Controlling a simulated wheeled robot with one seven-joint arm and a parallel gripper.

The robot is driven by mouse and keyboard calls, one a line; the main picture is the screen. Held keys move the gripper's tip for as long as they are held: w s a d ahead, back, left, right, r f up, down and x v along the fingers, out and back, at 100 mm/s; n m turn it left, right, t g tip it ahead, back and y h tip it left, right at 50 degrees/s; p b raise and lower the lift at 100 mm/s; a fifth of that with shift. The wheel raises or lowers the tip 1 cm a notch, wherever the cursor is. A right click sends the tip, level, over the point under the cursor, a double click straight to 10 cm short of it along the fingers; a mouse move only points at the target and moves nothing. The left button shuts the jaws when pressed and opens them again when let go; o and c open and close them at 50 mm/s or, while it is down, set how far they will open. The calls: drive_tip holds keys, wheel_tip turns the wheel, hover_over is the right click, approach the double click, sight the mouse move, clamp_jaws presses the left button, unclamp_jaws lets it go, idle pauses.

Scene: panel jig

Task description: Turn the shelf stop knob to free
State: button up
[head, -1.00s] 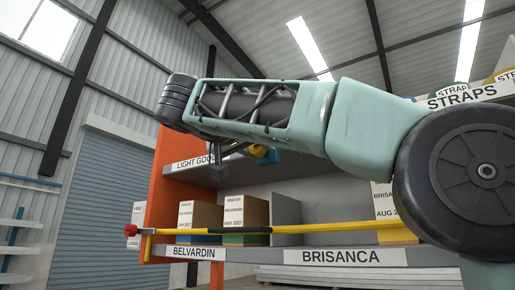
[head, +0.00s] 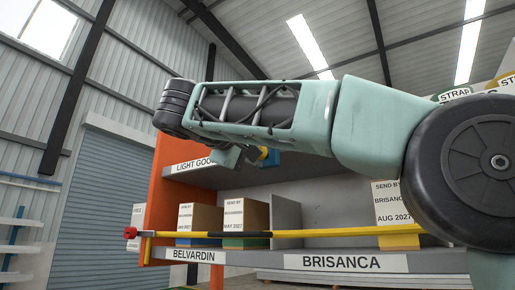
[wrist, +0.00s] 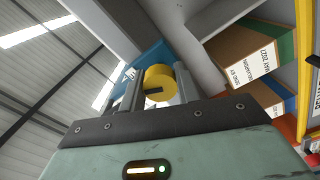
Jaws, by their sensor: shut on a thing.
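The shelf stop knob (wrist: 160,83) is a round yellow knob with a dark mark on its face, in the wrist view. It sits before a blue plate (wrist: 150,54) with white lettering too small to read. My gripper (wrist: 158,88) has one finger on each side of the knob and is shut on it. In the head view the yellow and blue knob fitting (head: 268,156) shows under the upper shelf, partly hidden by my arm. The fingertips are hard to make out there.
A yellow and black bar (head: 340,231) with a red end (head: 131,232) crosses the lower shelf front. Cardboard boxes (head: 246,214) stand behind it. An orange end panel (head: 160,195) bounds the shelf on the left.

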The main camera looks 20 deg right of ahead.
drive_tip(key=n+p, duration=0.1)
drive_tip(key=n, duration=0.3)
drive_tip(key=shift+n+p, duration=0.3)
drive_tip(key=shift+n, duration=0.1)
idle(0.5)
drive_tip(key=o, duration=1)
drive_tip(key=shift+a, duration=0.1)
drive_tip(key=b+v, duration=0.1)
drive_tip(key=v, duration=1.6)
drive_tip(key=shift+s+a, duration=0.1)
drive_tip(key=shift+s, duration=0.05)
